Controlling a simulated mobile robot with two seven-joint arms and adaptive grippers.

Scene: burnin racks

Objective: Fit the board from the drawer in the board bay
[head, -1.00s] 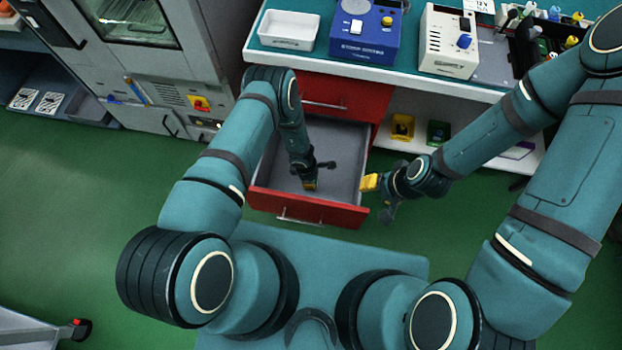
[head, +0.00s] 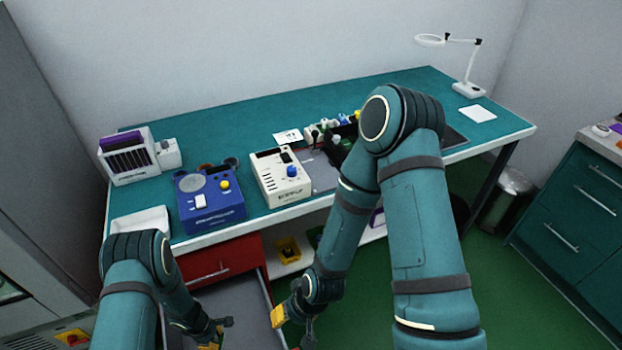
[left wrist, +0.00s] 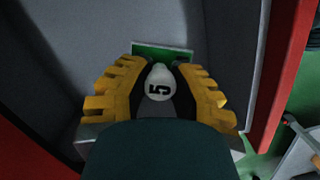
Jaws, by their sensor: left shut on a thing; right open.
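My left gripper (head: 212,338) is low in the open drawer area (head: 240,308), at the bottom of the head view. In the left wrist view its yellow fingers (left wrist: 158,95) are shut around a white rounded piece marked 5 on the green board (left wrist: 150,50). The drawer's grey walls (left wrist: 228,50) and red edges surround it. My right gripper (head: 292,328) is open and empty, just right of the drawer. On the bench, a white slotted unit (head: 128,160) stands far left and a white box with a dark top slot (head: 282,178) stands mid-bench; I cannot tell which holds the board bay.
A blue device (head: 210,202) and a white tray (head: 140,226) stand along the bench's front edge. A dark bin of tools (head: 342,150) is behind my right arm. A magnifier lamp (head: 466,88) stands at the far right. The bench's back middle (head: 290,110) is clear.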

